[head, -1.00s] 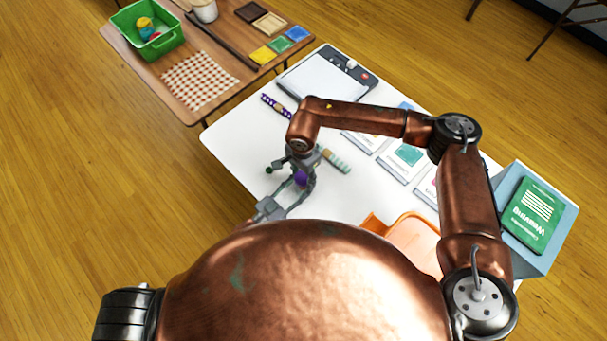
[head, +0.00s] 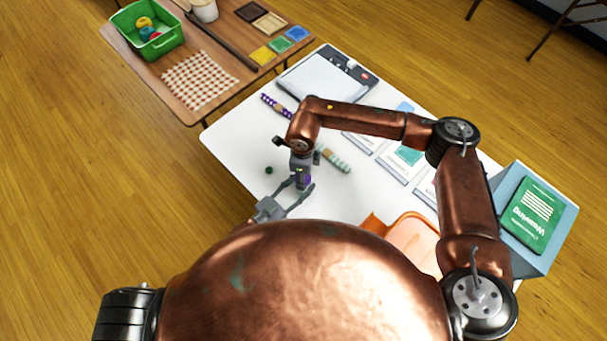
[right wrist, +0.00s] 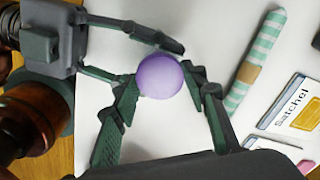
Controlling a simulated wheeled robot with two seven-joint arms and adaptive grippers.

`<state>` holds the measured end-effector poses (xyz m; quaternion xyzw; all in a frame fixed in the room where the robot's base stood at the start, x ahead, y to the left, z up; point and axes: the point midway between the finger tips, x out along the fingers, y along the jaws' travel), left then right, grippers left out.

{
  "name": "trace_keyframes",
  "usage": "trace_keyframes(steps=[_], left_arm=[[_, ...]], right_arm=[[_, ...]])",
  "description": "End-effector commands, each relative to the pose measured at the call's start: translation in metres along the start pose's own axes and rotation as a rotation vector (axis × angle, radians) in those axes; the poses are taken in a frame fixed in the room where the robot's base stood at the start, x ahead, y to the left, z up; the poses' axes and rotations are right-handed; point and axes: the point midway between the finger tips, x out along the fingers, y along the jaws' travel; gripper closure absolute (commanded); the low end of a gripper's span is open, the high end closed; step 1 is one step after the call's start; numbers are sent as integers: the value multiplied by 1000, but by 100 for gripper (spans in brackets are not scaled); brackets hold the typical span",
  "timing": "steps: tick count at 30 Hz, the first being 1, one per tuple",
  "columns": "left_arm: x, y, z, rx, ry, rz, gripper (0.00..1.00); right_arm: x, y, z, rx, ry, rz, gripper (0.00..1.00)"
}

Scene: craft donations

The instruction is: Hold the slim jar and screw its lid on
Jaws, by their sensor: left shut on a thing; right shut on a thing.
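A round purple lid (right wrist: 160,76) shows from above in the right wrist view, and a small purple patch (head: 305,181) shows between the grippers in the head view. My right gripper (head: 303,166) points down over the table, its two fingers closed on the lid's sides. My left gripper (head: 302,188) reaches in from the lower left and is shut at the same spot, just under the right one. In the right wrist view its fingers come in from the left beside the lid. The slim jar's body is mostly hidden under the lid and between the fingers.
A teal-striped roll (head: 335,160) and a purple-patterned roll (head: 275,106) lie on the white table (head: 235,145). Cards (head: 400,160), an orange bin (head: 412,236) and a blue box (head: 566,215) stand to the right.

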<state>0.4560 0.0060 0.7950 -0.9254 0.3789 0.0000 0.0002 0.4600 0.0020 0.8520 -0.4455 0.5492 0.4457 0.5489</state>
Motion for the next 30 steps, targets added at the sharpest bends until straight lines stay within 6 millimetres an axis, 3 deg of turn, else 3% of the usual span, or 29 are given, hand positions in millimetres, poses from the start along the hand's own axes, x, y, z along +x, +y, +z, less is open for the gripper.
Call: trace_keyframes(steps=[2, 3, 11, 22, 30], left_arm=[[0, 0, 0, 0, -1, 0, 100], [0, 0, 0, 0, -1, 0, 100], [0, 0, 0, 0, -1, 0, 100], [0, 0, 0, 0, -1, 0, 100], [0, 0, 0, 0, -1, 0, 100]], right_arm=[[0, 0, 0, -1, 0, 0, 89], [0, 0, 0, -2, 1, 0, 57], [0, 0, 0, -4, 0, 0, 40], [-7, -1, 0, -5, 0, -2, 40], [-56, -2, 0, -6, -2, -4, 40]])
